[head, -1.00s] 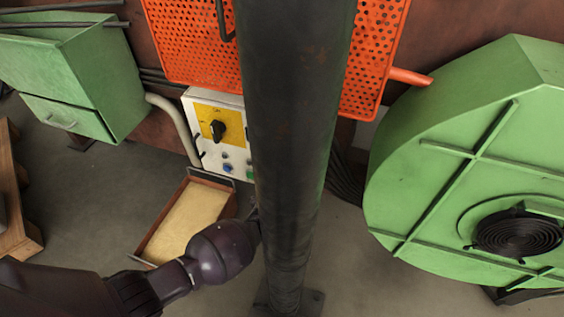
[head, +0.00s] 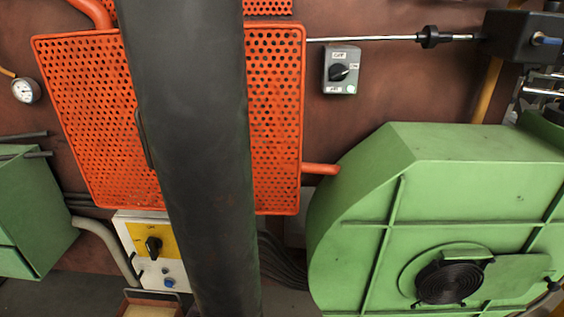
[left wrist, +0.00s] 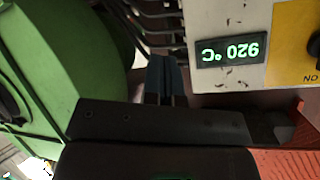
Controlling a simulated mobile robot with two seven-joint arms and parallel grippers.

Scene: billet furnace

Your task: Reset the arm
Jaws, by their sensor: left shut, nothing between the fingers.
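My left gripper (left wrist: 166,80) shows in the left wrist view as two blue-grey fingers, shut with nothing between them. The fingers point towards dark cables, apart from the box as far as I can tell. In the head view the same kind of white box (head: 174,271) with a yellow plate and black knob stands low left, partly behind a dark post.
The thick dark post (head: 200,150) crosses the head view. Behind it is an orange perforated guard (head: 276,110). A large green blower housing (head: 440,210) fills the right. A green cabinet (head: 35,225) is at left, a small switch box (head: 341,70) on the wall, and a tray (head: 150,303) below.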

